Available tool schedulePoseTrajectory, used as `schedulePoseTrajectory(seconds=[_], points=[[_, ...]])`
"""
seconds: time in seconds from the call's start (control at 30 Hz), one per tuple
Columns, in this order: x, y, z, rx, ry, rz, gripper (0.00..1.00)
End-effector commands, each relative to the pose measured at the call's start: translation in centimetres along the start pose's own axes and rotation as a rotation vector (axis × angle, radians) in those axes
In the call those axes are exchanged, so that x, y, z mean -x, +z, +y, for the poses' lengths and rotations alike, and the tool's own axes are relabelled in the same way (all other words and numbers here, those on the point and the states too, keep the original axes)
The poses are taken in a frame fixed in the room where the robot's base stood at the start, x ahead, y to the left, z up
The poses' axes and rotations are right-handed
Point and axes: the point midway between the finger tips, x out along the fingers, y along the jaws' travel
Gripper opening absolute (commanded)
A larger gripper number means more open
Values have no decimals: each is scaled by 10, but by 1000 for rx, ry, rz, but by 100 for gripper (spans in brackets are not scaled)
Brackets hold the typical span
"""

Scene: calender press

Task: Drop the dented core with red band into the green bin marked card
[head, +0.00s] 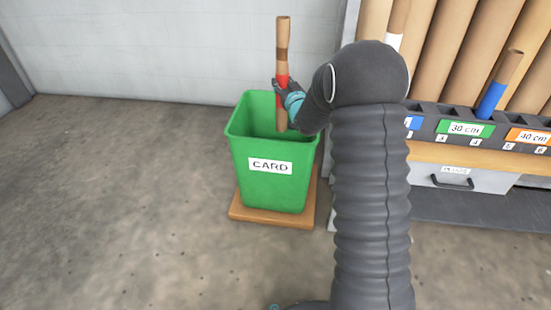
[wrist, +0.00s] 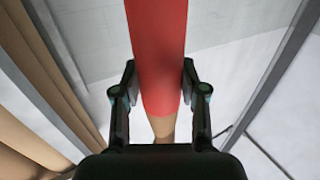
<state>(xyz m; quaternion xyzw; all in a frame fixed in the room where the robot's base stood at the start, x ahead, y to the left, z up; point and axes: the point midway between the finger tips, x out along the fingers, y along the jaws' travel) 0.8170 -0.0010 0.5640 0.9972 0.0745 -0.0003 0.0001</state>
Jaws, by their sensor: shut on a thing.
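The core with red band (head: 283,50) is a brown cardboard tube with a darker patch above the band. My gripper (head: 284,86) is shut on it at the red band and holds it upright. In the head view its lower end shows against the inside of the green bin (head: 243,165), below the rim level. The bin bears a white label reading CARD. In the wrist view the red band (wrist: 158,50) sits between the two fingers of my gripper (wrist: 158,85). The bin is not clearly visible there.
The bin stands on a low brown wooden base (head: 262,217) near the pale wall. To the right is a rack (head: 435,125) with numbered slots, a blue-banded core (head: 492,90) and tall brown tubes behind. A drawer (head: 470,182) sits below. The floor at left is clear.

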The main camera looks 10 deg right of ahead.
Motion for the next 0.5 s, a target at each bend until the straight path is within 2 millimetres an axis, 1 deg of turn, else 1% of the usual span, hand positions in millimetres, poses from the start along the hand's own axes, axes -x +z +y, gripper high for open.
schedulePoseTrajectory(seconds=[0.03,0.3,0.5], points=[[0,8,0,0,0,1,4],[0,17,2,0,2,1,4],[0,35,2,-1,2,-1,4]])
